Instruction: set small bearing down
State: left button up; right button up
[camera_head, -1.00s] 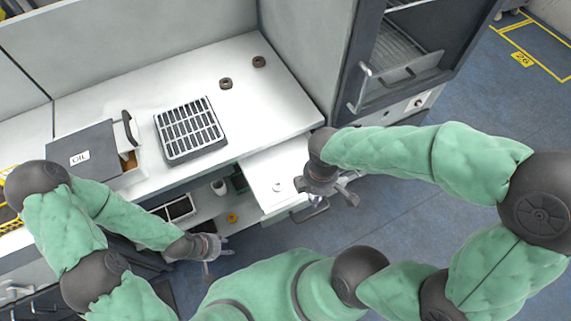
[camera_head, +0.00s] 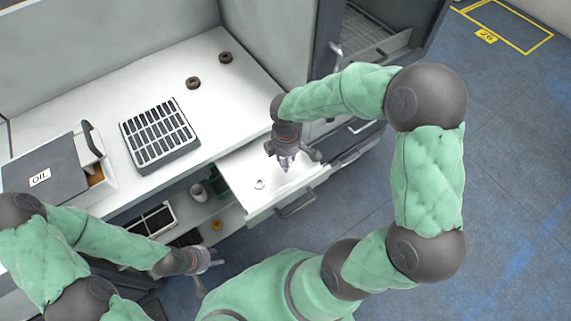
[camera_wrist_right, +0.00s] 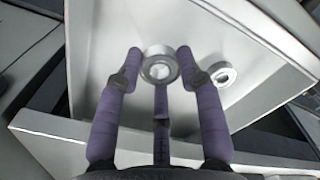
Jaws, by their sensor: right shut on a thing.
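My right gripper (camera_head: 287,163) is over the open white drawer (camera_head: 232,172) and points down into it. In the right wrist view its three purple fingers (camera_wrist_right: 161,80) are closed around a small metal ring bearing (camera_wrist_right: 160,66), held at the fingertips. A second ring bearing (camera_wrist_right: 222,74) lies on the drawer floor to its right, apart from the fingers; it also shows in the head view (camera_head: 259,184). Whether the held bearing touches the drawer floor cannot be told. My left gripper (camera_head: 206,268) is low at the lower left, fingers spread and empty.
The counter above holds a black slotted tray (camera_head: 160,135), an oil box (camera_head: 42,178) and two dark rings, one (camera_head: 193,83) nearer and one (camera_head: 225,57) at the back. The drawer's front wall (camera_head: 300,188) and side walls surround the right gripper. Bare drawer floor lies around the loose bearing.

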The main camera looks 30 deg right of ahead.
jog(key=shift+w+d+f+b, duration=0.15)
jog(key=shift+f+b, duration=0.3)
jog(key=shift+f, duration=0.5)
jog(key=shift+w+a+f+b, duration=0.15)
jog(key=shift+f+b, duration=0.3)
jog(key=shift+f, duration=0.45)
jog(key=shift+d, duration=0.1)
jog(key=shift+f, duration=0.15)
jog(key=o, duration=1.2)
jog(key=shift+c, duration=0.2)
notch_tip(320, 180, up, 12)
jog(key=p, duration=0.4)
jog(key=shift+r+p, duration=0.2)
jog(key=shift+p, duration=0.15)
